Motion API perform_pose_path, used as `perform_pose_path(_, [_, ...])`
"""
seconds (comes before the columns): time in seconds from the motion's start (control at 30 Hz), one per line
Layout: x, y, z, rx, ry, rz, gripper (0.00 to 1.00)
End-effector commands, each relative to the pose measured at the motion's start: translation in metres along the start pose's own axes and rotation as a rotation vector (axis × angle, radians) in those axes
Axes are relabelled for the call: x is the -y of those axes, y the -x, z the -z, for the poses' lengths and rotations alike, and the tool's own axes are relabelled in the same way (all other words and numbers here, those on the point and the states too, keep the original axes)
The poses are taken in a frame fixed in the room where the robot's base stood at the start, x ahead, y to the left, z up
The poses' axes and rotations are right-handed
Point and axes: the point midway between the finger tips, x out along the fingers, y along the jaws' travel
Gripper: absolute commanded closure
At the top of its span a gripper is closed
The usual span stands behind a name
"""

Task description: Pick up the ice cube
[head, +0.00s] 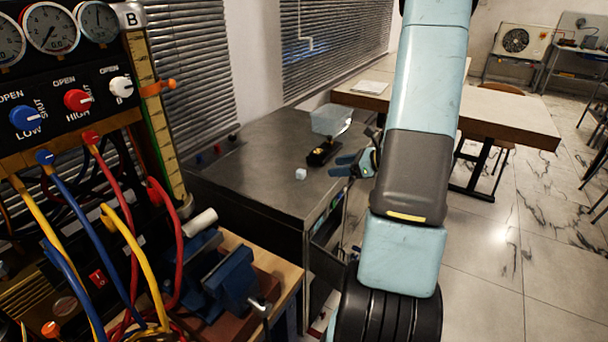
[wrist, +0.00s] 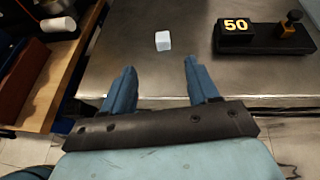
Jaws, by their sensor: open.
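The ice cube (head: 300,174) is a small whitish cube on the dark metal table (head: 255,175), near its front right part. In the wrist view the ice cube (wrist: 163,40) lies beyond my fingertips, between their lines and a little nearer the left-right middle. My gripper (head: 350,165) is at the right edge of the table in the head view, to the right of the cube and apart from it. In the wrist view my gripper (wrist: 160,78) shows two blue fingers spread apart with nothing between them.
A black block marked 50 (wrist: 234,34) stands on a dark base right of the cube. A clear bin (head: 331,119) sits behind it. A blue vise (head: 232,280) and a white cylinder (wrist: 58,26) are to the left. The metal around the cube is bare.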

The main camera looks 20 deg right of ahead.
Motion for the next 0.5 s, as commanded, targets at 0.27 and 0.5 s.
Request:
perform_pose_path(0.27, [0.009, -0.014, 0.012, 0.014, -0.048, 0.033, 0.40])
perform_pose_path(0.5, [0.010, -0.056, 0.011, 0.013, -0.045, 0.031, 0.40])
